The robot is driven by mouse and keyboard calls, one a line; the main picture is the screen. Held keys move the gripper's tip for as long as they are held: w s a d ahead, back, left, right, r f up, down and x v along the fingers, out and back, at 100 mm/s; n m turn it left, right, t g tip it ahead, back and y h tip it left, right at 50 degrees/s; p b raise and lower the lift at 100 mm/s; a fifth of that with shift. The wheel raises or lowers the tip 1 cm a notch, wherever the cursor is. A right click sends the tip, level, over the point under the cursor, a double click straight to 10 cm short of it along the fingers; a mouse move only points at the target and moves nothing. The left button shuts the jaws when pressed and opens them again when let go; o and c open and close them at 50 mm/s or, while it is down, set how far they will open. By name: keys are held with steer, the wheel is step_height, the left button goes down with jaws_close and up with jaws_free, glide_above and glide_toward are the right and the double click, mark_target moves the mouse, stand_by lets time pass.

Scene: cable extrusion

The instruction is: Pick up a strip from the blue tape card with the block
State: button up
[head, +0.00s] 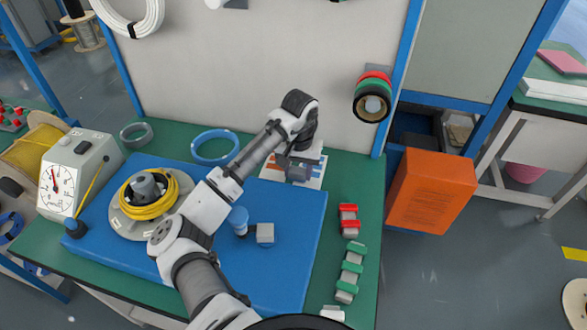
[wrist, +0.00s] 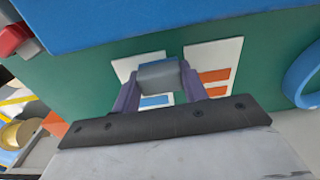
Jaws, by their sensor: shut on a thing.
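My gripper (wrist: 159,74) is shut on a small grey block (wrist: 160,76), with one finger on each side of it. The white blue tape card (wrist: 125,67) lies on the green table top behind the block in the wrist view. Blue strips (wrist: 155,101) show on it between the fingers. The block and fingers hide part of this card. I cannot tell whether the block touches it. In the head view the block (head: 294,173) is over the cards, and the blue tape card (head: 317,171) is partly covered by my gripper.
A white card with orange strips (wrist: 216,75) lies beside the blue tape card. A blue board (head: 285,265) with a yellow cable spool (head: 158,207) and another grey block (head: 265,233) lies in front. Red and green clamp-like pieces (head: 350,262) stand at right. A panel (head: 250,60) rises behind.

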steer(key=shift+s+d+f, duration=0.25)
steer(key=shift+d+f, duration=0.3)
steer(key=shift+s+d+f, duration=0.25)
steer(key=shift+d+f, duration=0.25)
steer(key=shift+f, duration=0.05)
steer(key=shift+w+a+r+p, duration=0.1)
steer(key=shift+r+p, duration=0.75)
steer(key=shift+p, duration=0.15)
steer(key=shift+w+r+g+p, duration=0.35)
steer(key=shift+r+p, duration=0.2)
steer(key=shift+p, duration=0.3)
steer(key=shift+m, duration=0.3)
steer(key=r, duration=0.1)
steer(key=d+r+p, duration=0.2)
steer(key=shift+s+d+r, duration=0.15)
steer(key=shift+s+r, duration=0.05)
steer(key=shift+s, duration=0.05)
steer(key=shift+w+a+r+p, duration=0.1)
steer(key=shift+a+r+p, duration=0.45)
steer(key=shift+r+p, duration=0.45)
